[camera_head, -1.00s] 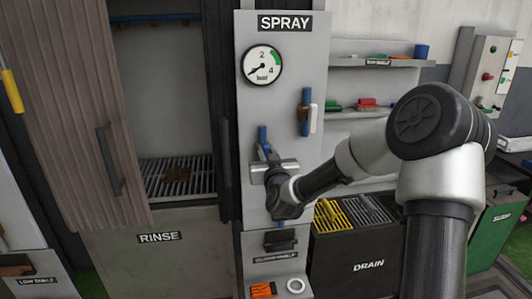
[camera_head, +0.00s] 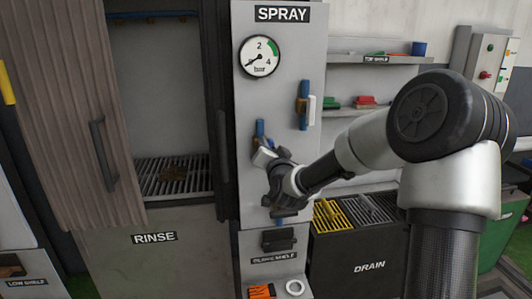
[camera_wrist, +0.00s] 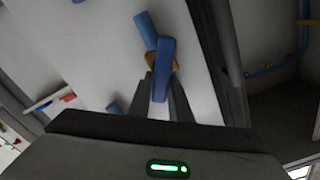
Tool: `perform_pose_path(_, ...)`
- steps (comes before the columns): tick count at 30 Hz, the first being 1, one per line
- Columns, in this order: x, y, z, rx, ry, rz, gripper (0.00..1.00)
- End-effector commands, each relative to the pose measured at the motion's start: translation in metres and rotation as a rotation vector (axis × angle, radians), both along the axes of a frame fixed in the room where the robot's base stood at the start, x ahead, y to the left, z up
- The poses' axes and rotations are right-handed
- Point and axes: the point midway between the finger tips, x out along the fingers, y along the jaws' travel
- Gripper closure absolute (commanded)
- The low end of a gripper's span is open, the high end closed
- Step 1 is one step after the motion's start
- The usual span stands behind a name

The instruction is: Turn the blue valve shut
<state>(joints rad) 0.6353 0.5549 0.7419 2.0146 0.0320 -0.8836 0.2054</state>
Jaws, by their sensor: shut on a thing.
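The blue valve lever (camera_wrist: 163,65) is in the middle of the wrist view, in front of a brass-coloured valve body (camera_wrist: 177,63). A blue pipe (camera_wrist: 145,28) runs out from behind it to the upper left, and the lever lies at a slight angle to that pipe. In the head view the pipe end (camera_head: 260,128) shows on the spray panel (camera_head: 250,100), above my gripper (camera_head: 265,157). My gripper is tilted and shut on the lever, one finger on each side. It hides most of the valve in the head view.
A second valve with a white handle (camera_head: 311,110) is higher on the right of the panel. The pressure gauge (camera_head: 260,56) needle points low left. A rinse cabinet (camera_head: 155,239) stands left, a drain bin (camera_head: 370,266) right. A small ledge (camera_head: 279,240) juts out below.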

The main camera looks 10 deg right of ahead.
Motion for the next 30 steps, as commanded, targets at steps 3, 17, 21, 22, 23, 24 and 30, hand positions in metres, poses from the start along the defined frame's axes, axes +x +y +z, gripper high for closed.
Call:
perform_pose_path(3, 0.000, -0.002, -0.005, 0.110, 0.000, 0.000, 1.00)
perform_pose_path(17, 0.000, -0.008, -0.013, 0.547, 0.002, 0.000, 1.00)
perform_pose_path(21, 0.000, -0.009, -0.015, 0.672, 0.003, 0.001, 1.00)
perform_pose_path(22, 0.000, -0.009, -0.016, 0.696, 0.003, 0.001, 1.00)
perform_pose_path(23, 0.000, -0.009, -0.016, 0.720, 0.003, 0.001, 1.00)
perform_pose_path(24, 0.000, -0.009, -0.017, 0.751, 0.002, 0.000, 1.00)
perform_pose_path(30, 0.000, -0.010, -0.019, 0.878, 0.002, 0.000, 1.00)
